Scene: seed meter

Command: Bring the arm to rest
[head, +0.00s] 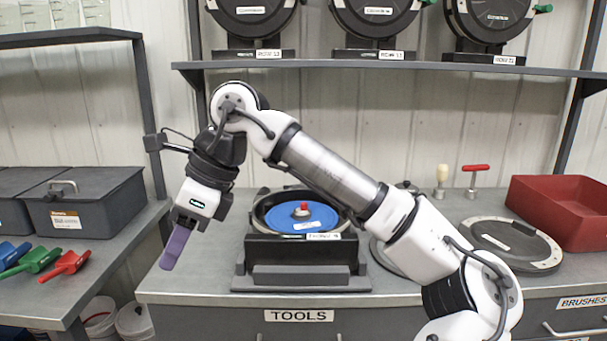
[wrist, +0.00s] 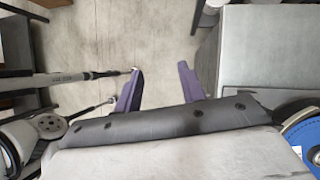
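My gripper (head: 168,264) hangs at the left end of my bent arm in the head view, pointing down. It is left of the seed meter and around the front-left edge of the bench; the exact distance is unclear. In the wrist view my gripper (wrist: 159,67) shows two purple fingers standing apart with only grey floor between them, so it is open and empty. The seed meter (head: 262,211) sits in a dark stand (head: 300,277) on the bench, with a blue disc (head: 290,217) and a red-topped knob (head: 302,207). The disc partly shows in the wrist view (wrist: 303,136).
The grey bench (head: 200,287) has a TOOLS drawer. A round dark cover (head: 512,243), a red-handled tool (head: 475,180) and a red bin (head: 565,205) are at right. Scoops (head: 40,259) and grey boxes (head: 95,203) are on the left table. A shelf (head: 300,65) holds several meters above.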

